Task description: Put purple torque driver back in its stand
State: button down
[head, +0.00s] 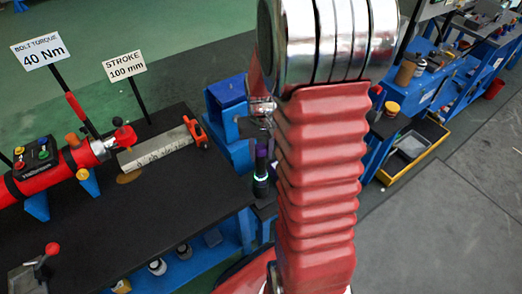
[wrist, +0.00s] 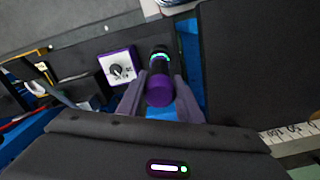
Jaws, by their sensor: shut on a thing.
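The purple torque driver (wrist: 159,90) is between the two fingers of my gripper (wrist: 159,98) in the wrist view. Its purple end faces the camera, and a glowing green-white ring circles its dark body further off. In the head view the driver (head: 261,164) hangs roughly upright below my gripper (head: 261,140), beside the black bench's right edge, with its ring glowing green. My red arm partly hides this area. A white dial plate with a purple border (wrist: 118,68) lies left of the driver in the wrist view. I cannot make out the stand's opening or whether the driver's tip touches anything.
A black-topped bench (head: 120,222) on the left carries a red cylinder tool (head: 72,160) and a ruler block (head: 155,150). Signs reading 40 Nm (head: 38,52) and 100 mm (head: 125,66) stand behind. A yellow-edged tray (head: 412,148) lies right. The grey floor at lower right is clear.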

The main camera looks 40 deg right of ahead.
aim_at(261, 147)
jog(key=shift+f, duration=0.7)
jog(key=c, duration=1.2)
grip_release()
jog(key=shift+r, duration=2.5)
notch_tip(261, 147, up, 14)
jog(key=shift+f, duration=0.15)
